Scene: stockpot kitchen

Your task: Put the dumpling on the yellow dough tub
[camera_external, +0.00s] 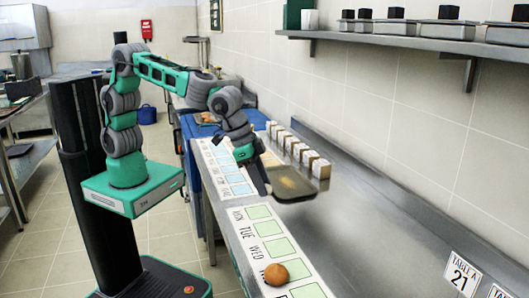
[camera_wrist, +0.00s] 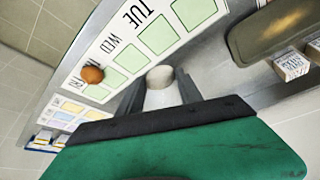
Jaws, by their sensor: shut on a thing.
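My gripper (camera_external: 266,189) points down over the counter, beside a flat brown-olive tray. In the wrist view my gripper (camera_wrist: 160,88) has its two dark fingers on either side of a pale, whitish, rounded thing, which looks like the dumpling (camera_wrist: 160,78), and is shut on it. The dumpling's lower part is hidden by my wrist; I cannot make it out in the external view. I cannot pick out a yellow dough tub for certain; the tray (camera_external: 292,184) has a yellowish inside and also shows in the wrist view (camera_wrist: 270,32).
An orange-brown ball (camera_external: 276,273) lies on the weekday chart (camera_external: 262,235) at the near end. Several white-and-brown boxes (camera_external: 320,168) stand in a row behind the tray. A wall shelf (camera_external: 400,42) runs above.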

